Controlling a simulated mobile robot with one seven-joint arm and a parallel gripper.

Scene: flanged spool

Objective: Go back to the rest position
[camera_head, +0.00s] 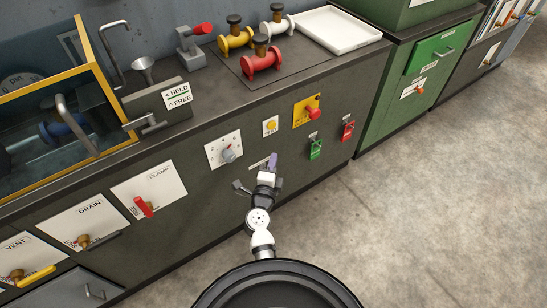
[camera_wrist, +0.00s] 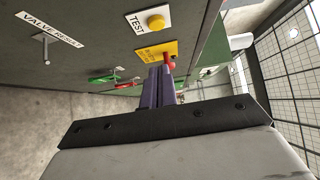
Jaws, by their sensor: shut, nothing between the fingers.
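The fingertips overlap the red knob on the yellow plate (camera_wrist: 157,50) in that view; I cannot tell any contact there. In the head view this plate (camera_head: 307,110) lies up and right of the gripper, clearly apart from it. My arm reaches up from my base at the bottom.
The worktop carries red (camera_head: 262,60), yellow (camera_head: 236,39) and white spools (camera_head: 278,26) and a white tray (camera_head: 325,30). The floor (camera_head: 430,220) at right is clear.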

